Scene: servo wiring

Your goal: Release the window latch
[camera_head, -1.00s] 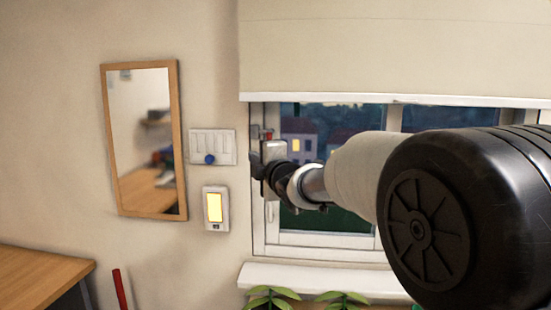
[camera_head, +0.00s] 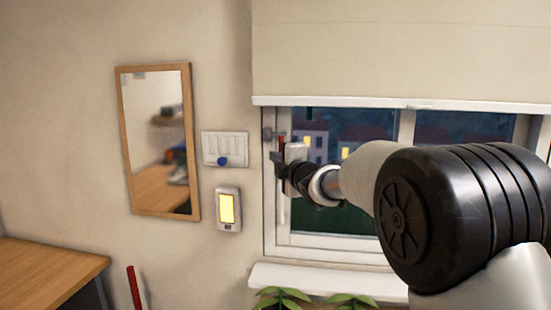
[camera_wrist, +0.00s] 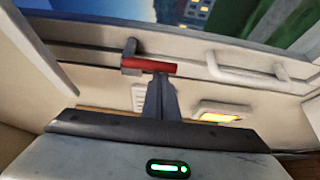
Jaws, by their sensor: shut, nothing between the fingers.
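The window latch (camera_wrist: 152,65) has a red lever and a grey mount. In the wrist view the lever lies across the picture, just above my fingertips. In the head view the red lever (camera_head: 281,146) shows as a narrow upright strip at the window's left side, partly hidden by my gripper. My gripper (camera_head: 276,162) is shut and empty, at the left side of the window frame (camera_head: 270,225). In the wrist view my gripper (camera_wrist: 161,78) has its closed fingertips right at the lever. I cannot tell whether they touch it.
A white window handle (camera_wrist: 235,75) is on the frame. A switch panel with a blue knob (camera_head: 222,161) and a lit yellow panel (camera_head: 227,208) are on the wall left of the window. The blind (camera_head: 400,50) hangs above; the sill (camera_head: 330,280) and plants are below.

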